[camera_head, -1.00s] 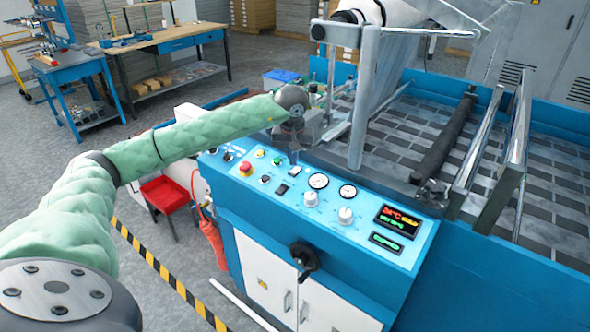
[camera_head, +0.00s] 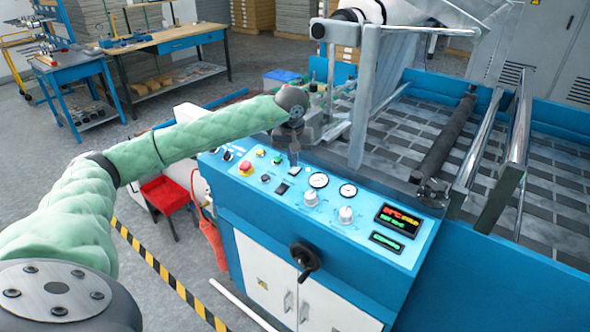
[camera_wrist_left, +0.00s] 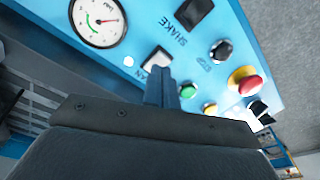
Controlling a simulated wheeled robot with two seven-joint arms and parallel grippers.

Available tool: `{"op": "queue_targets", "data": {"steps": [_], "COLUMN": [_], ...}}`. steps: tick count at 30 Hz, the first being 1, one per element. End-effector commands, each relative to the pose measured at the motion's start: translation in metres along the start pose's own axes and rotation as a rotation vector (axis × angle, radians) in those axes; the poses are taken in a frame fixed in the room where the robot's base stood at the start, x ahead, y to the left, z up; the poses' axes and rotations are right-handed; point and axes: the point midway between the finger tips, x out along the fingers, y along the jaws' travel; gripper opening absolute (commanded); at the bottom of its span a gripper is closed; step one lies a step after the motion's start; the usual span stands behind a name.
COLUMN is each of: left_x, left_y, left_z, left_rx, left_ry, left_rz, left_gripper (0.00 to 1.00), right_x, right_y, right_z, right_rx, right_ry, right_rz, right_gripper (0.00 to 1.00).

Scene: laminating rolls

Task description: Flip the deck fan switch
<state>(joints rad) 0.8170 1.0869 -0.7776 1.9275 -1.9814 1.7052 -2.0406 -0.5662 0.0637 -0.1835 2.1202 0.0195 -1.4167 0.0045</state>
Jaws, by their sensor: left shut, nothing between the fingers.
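The deck fan switch (camera_wrist_left: 155,57) shows in the left wrist view as a pale plate, partly hidden behind my fingers, with a label ending in "AN" beside it. My left gripper (camera_wrist_left: 160,84) is shut and empty, its fingertips right at this switch. I cannot tell whether they touch it or which way the switch is set. In the head view my left gripper (camera_head: 293,160) points down at the blue control panel (camera_head: 375,268) and covers most of the switch. My right gripper is not in view.
Close by are the black SHAKE rocker (camera_wrist_left: 194,12), a gauge (camera_wrist_left: 98,20), a black button (camera_wrist_left: 221,50), a green button (camera_wrist_left: 188,90) and a red emergency stop (camera_wrist_left: 243,80). Two white knobs (camera_head: 345,214) and a display (camera_head: 397,220) lie to the right.

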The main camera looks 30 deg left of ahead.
Motion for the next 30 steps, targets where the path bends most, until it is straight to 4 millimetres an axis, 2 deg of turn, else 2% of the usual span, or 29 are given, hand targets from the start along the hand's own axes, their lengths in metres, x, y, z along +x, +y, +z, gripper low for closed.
{"op": "queue_targets", "data": {"steps": [30], "left_x": [0.013], "left_y": [0.0], "left_z": [0.002], "left_rx": [0.0], "left_ry": [0.0], "left_rz": [0.0], "left_gripper": [0.0], "right_x": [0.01], "right_y": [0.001], "right_z": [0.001], "right_rx": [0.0], "right_ry": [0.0], "right_rz": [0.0], "right_gripper": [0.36]}}
